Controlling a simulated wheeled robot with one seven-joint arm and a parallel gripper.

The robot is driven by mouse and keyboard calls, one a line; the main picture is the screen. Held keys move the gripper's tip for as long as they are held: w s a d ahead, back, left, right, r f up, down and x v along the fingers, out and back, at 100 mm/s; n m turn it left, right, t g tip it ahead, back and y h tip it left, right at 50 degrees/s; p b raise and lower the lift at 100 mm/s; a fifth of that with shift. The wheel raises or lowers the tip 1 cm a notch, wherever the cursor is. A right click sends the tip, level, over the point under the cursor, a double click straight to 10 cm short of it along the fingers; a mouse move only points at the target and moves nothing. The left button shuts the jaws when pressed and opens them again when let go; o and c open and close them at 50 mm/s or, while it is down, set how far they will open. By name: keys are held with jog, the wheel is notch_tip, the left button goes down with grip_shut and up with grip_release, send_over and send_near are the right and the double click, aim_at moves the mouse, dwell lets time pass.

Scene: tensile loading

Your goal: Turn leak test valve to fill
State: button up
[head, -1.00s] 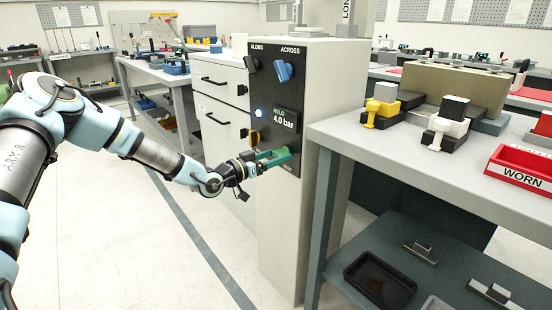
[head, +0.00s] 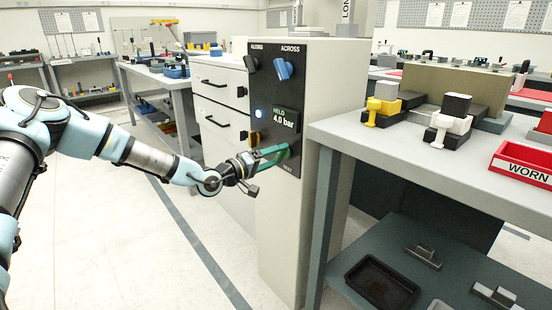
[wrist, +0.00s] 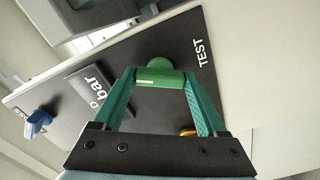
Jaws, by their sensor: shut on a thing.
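The display (head: 285,118) above reads HELD 4.0 bar. The valve's exact setting cannot be told.
The panel also carries a black knob (head: 252,65) under ALONG, a blue knob (head: 283,69) under ACROSS and a yellow knob (head: 254,138). A grey workbench (head: 400,155) with fixtures and a red WORN tray (head: 522,165) stands to the right. Floor at left is clear.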

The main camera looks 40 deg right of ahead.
jog(key=n+b, duration=0.1)
jog(key=n, duration=0.4)
jog(key=shift+n, duration=0.3)
dwell(0.4)
jog(key=o, duration=1.3)
jog(key=a, duration=1.1)
jog(key=shift+w+b, duration=0.35)
jog(key=shift+b, duration=0.05)
jog(key=shift+f, duration=0.15)
